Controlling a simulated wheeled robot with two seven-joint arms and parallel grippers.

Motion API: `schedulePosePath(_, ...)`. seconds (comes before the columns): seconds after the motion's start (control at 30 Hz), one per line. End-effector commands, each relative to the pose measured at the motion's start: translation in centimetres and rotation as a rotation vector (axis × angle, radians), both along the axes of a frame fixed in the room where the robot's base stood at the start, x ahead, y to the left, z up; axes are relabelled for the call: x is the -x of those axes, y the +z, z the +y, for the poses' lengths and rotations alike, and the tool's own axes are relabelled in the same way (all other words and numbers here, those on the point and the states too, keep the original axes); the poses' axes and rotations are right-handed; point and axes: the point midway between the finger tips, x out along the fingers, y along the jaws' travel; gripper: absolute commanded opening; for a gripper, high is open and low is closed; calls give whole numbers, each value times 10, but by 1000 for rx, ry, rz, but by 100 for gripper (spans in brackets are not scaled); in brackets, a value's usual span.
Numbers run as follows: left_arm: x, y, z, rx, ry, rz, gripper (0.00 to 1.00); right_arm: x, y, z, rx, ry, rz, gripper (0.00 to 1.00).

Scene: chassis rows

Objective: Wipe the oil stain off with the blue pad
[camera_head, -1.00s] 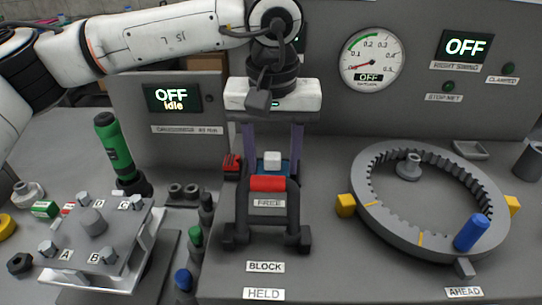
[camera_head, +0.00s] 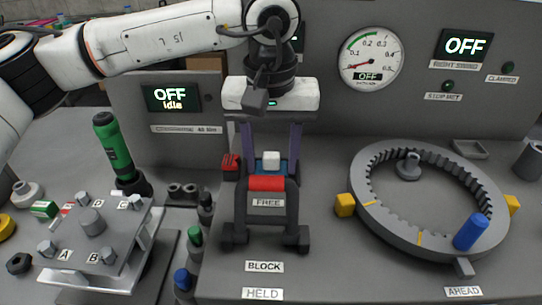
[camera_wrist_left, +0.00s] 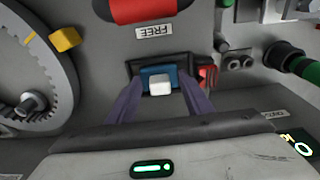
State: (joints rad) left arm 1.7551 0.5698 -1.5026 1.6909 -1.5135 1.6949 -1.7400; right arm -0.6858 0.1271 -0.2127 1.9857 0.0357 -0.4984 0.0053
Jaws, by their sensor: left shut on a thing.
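The blue pad (camera_head: 284,167) with a white block-shaped grip (camera_head: 271,159) on top is at the back of the bench, just behind the red bar. My left gripper (camera_head: 271,172) reaches down over it and is shut on the pad, one purple finger on each side. In the left wrist view, the blue pad (camera_wrist_left: 148,72) sits between the fingertips of my left gripper (camera_wrist_left: 160,82), with the white grip facing the camera. The pad's underside is hidden. I cannot make out an oil stain. My right gripper is not in view.
A black frame with a red bar (camera_head: 267,183) marked FREE stands directly in front of the pad. A red part (camera_head: 231,163) is close left. A toothed ring (camera_head: 420,240) with a blue peg (camera_head: 471,232) fills the right. A green-handled tool (camera_head: 113,145) stands left.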

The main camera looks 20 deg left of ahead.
Motion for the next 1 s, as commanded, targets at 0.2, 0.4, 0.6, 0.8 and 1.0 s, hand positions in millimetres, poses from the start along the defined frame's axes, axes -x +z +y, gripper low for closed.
schedulePosePath(0.2,3,1,12,-3,3,1,24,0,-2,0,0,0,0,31)
schedulePosePath(0.4,2,2,10,-8,5,1,24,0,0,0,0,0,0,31)
schedulePosePath(0.6,-2,3,-2,-6,4,0,24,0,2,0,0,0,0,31)
schedulePosePath(0.8,-2,2,-3,-4,3,-1,24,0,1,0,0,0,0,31)
schedulePosePath(1.0,-1,1,0,-2,3,-1,24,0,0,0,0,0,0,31)
